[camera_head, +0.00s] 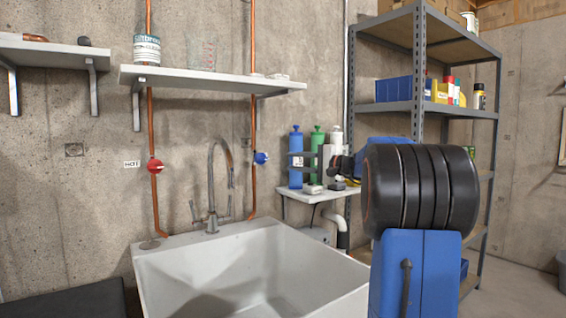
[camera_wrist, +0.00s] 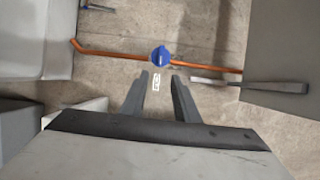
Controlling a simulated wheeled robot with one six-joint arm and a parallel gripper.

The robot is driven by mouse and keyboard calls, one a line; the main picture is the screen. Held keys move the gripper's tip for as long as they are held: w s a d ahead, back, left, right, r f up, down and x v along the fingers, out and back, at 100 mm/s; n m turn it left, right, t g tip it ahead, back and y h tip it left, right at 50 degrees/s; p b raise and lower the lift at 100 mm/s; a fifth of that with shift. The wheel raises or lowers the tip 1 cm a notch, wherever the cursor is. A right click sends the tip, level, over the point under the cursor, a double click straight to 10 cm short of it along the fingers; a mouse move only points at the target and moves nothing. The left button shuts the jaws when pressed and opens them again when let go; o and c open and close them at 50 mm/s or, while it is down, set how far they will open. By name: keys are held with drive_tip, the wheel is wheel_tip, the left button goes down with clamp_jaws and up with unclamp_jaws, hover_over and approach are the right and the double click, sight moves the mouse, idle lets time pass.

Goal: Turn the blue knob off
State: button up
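The blue knob (camera_head: 261,158) sits on the right-hand copper pipe (camera_head: 253,120), on the concrete wall behind the sink. In the wrist view the blue knob (camera_wrist: 160,56) is on the pipe (camera_wrist: 110,51), which runs across the picture, and a small label (camera_wrist: 156,82) is on the wall beside it. My gripper (camera_wrist: 160,82) is open and empty. Its two fingers point toward the knob, which lies beyond the tips and in line with the gap. In the head view my arm reaches in from the right, and the fingers are small and partly hard to make out.
A red knob (camera_head: 154,166) is on the left pipe. The white sink (camera_head: 180,268) with a faucet (camera_head: 212,190) is below. A wall shelf (camera_head: 210,80) is above the knobs. A small side shelf (camera_head: 320,194) with bottles and a metal rack (camera_head: 418,75) stand to the right.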

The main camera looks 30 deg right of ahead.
drive_tip(key=v, duration=0.7)
drive_tip(key=shift+s, duration=0.25)
drive_tip(key=shift+s+d+f, duration=0.1)
drive_tip(key=shift+d, duration=0.1)
